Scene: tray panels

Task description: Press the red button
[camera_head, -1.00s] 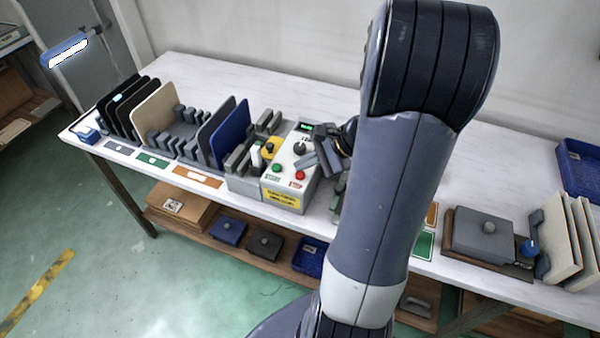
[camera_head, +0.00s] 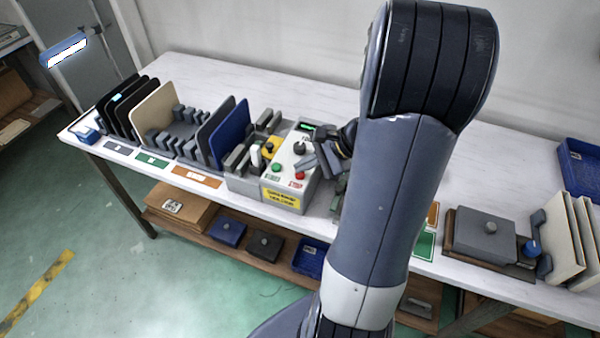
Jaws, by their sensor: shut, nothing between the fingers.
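My gripper (camera_head: 307,163) is shut and empty. It comes in from the right over the box, with its fingertips just behind and above the red button. I cannot tell whether they touch it. My arm hides the table right of the box.
A rack with upright dark, tan and blue panels (camera_head: 236,128) stands left of the box. At right are a grey lidded block (camera_head: 484,232), cream panels (camera_head: 566,236) and a blue crate (camera_head: 582,166). The white tabletop (camera_head: 220,78) behind the rack is clear.

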